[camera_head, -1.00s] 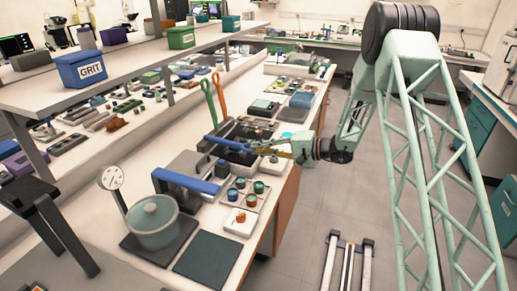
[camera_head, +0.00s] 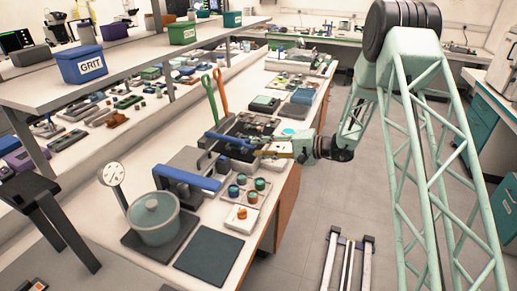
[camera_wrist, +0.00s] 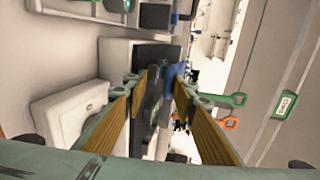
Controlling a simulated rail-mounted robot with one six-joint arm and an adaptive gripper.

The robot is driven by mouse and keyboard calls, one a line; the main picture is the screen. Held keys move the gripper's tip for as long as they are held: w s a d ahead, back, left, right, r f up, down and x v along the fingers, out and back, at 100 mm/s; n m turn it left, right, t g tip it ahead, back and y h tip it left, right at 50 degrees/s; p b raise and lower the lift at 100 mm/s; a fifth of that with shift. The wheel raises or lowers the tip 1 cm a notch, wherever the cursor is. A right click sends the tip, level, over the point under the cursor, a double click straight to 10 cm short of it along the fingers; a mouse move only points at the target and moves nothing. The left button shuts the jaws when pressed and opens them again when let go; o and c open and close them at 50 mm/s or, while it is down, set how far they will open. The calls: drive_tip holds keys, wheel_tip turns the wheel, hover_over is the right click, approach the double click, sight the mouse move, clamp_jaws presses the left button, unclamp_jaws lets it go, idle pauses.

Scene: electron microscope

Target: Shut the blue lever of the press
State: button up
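A thin blue lever (camera_head: 226,140) lies low and slanting over a dark, flat device (camera_head: 240,152) on the bench, beyond a larger blue handle. My gripper (camera_head: 272,147) reaches over the bench from the right, its yellow-brown fingers near the lever's right end. In the wrist view, my gripper (camera_wrist: 158,88) has its two fingers apart. A blurred blue part (camera_wrist: 172,80), apparently the lever, shows near the right fingertip; I cannot tell whether they touch. The larger blue handle (camera_head: 187,179) sits on a grey block nearer the camera. Which of the two is the press is not clear.
A green and an orange upright tool handle (camera_head: 221,90) stand behind the lever. A tray of coloured round pieces (camera_head: 246,190), a lidded pot (camera_head: 154,218) and a dial gauge (camera_head: 113,174) stand in front. The floor right of the bench (camera_head: 340,205) is open.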

drive_tip(key=v, duration=1.2)
drive_tip(key=shift+s, duration=0.1)
drive_tip(key=s+a+r+n+g+h, duration=0.2)
drive_tip(key=s+r+g, duration=0.1)
drive_tip(key=s+r, duration=0.9)
drive_tip(key=s+a+r+n+g+h, duration=0.1)
drive_tip(key=s+r+n+g+h, duration=0.15)
drive_tip(key=s+r, duration=0.95)
drive_tip(key=s+d+r+t+h, duration=0.1)
drive_tip(key=s+d+h, duration=0.2)
drive_tip(key=s, duration=0.8)
drive_tip(key=s+d+r+t+h, duration=0.1)
drive_tip(key=s+d+t+h, duration=0.1)
drive_tip(key=s+d, duration=0.6)
drive_tip(key=s+d+r+t+h, duration=0.1)
drive_tip(key=s+d+h, duration=0.3)
drive_tip(key=s, duration=1.2)
drive_tip(key=shift+d+r+t+h+p, duration=0.35)
drive_tip(key=shift+d, duration=0.55)
